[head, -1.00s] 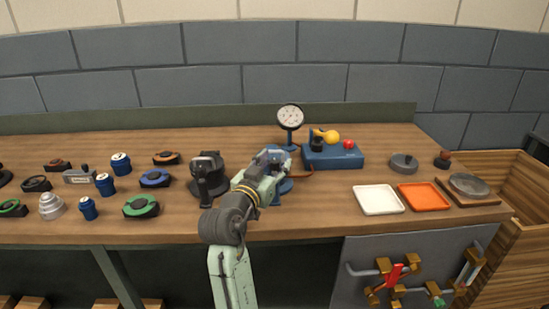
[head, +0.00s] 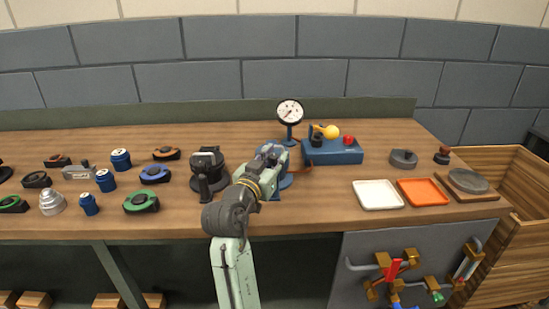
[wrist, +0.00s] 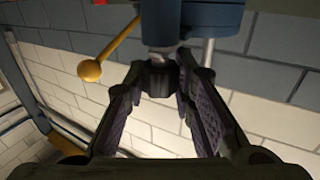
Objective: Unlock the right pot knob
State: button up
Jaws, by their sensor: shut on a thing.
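The right pot is a blue unit (head: 286,181) on the bench, mostly hidden behind my gripper (head: 271,154) in the head view. In the wrist view the blue body (wrist: 205,14) fills the top edge, with a short grey stem below it. A small dark knob (wrist: 157,80) sits at the end of that stem. My gripper (wrist: 160,68) has its two fingers on either side of the knob and is shut on it. The knob's locking detail is too dark to make out.
A dark pot-like unit (head: 208,171) stands close on the left. A dial gauge (head: 290,112) and a blue box (head: 333,152) with a yellow ball and red button stand behind on the right. White (head: 377,195) and orange (head: 423,192) trays lie farther right.

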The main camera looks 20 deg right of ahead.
grip_shut()
jog(key=n+t+y, duration=0.1)
jog(key=y, duration=0.1)
jog(key=n+t+y+p, duration=0.1)
jog(key=n+t+y, duration=0.1)
jog(key=shift+s+d+r+n+y, duration=0.1)
jog(key=shift+d+n+y, duration=0.05)
jog(key=shift+n+y, duration=0.15)
jog(key=n+y, duration=0.1)
jog(key=y, duration=0.1)
jog(key=n+t+y+b, duration=0.1)
jog(key=n+y, duration=0.1)
jog(key=y, duration=0.1)
jog(key=shift+n+t, duration=0.3)
jog(key=n+y+b, duration=0.1)
jog(key=y, duration=0.2)
jog(key=n+y+b, duration=0.2)
jog(key=y, duration=0.1)
jog(key=n+y+b, duration=0.2)
jog(key=shift+f+g+y, duration=0.25)
jog(key=shift+g+y, duration=0.15)
jog(key=n+g+y+b, duration=0.1)
jog(key=n+g+y, duration=0.1)
jog(key=n+y, duration=0.1)
jog(key=n+g+y+b, duration=0.2)
jog(key=y, duration=0.2)
jog(key=shift+a+r+n+g+b, duration=0.2)
jog(key=shift+n+g+b, duration=0.1)
jog(key=shift+n+g, duration=0.1)
